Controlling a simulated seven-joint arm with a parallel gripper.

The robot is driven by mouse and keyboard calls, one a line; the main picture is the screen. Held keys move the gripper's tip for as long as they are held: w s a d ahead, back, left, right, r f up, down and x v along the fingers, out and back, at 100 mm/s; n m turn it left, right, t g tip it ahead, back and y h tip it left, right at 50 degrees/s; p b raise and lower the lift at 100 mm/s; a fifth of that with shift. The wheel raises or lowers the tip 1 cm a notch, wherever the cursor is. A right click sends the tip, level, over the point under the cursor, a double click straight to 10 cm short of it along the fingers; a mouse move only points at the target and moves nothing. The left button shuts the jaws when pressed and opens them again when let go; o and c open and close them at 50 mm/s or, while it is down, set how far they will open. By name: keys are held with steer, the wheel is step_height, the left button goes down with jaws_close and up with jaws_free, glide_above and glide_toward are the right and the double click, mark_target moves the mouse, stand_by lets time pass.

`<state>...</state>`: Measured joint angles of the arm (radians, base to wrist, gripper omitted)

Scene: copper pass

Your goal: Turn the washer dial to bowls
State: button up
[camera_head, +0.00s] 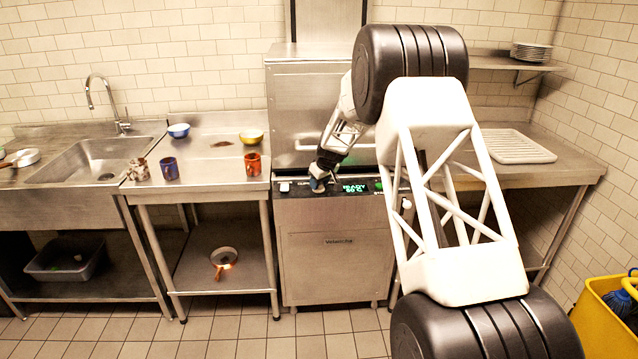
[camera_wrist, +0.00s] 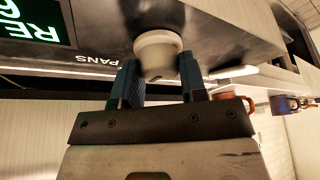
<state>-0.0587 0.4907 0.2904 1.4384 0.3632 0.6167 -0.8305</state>
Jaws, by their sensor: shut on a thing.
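The washer (camera_head: 325,245) is a steel machine with a dark control strip and a green lit display reading READY. Its dial (camera_wrist: 158,50) is a pale round knob on the strip in the wrist view, with a small dark mark on its near edge. The label PANS shows beside it on the left; no label for bowls is readable. My gripper (camera_wrist: 162,82) is shut on the dial, one blue finger on each side. In the head view my gripper (camera_head: 319,184) is at the strip, left of the display, and largely covers the dial.
A white switch (camera_head: 284,187) sits at the strip's left end. On the left counter stand an orange mug (camera_head: 252,163), a blue mug (camera_head: 169,168), a patterned mug (camera_head: 139,169), a yellow bowl (camera_head: 251,136) and a blue bowl (camera_head: 178,131). A white rack (camera_head: 513,146) lies on the right counter.

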steer(key=shift+n, duration=0.6)
steer(key=shift+n+y, duration=0.3)
steer(key=o, duration=0.9)
steer(key=shift+r, duration=0.1)
steer(key=v, duration=0.7)
steer(key=shift+d+r, duration=0.15)
steer(key=shift+r, duration=0.15)
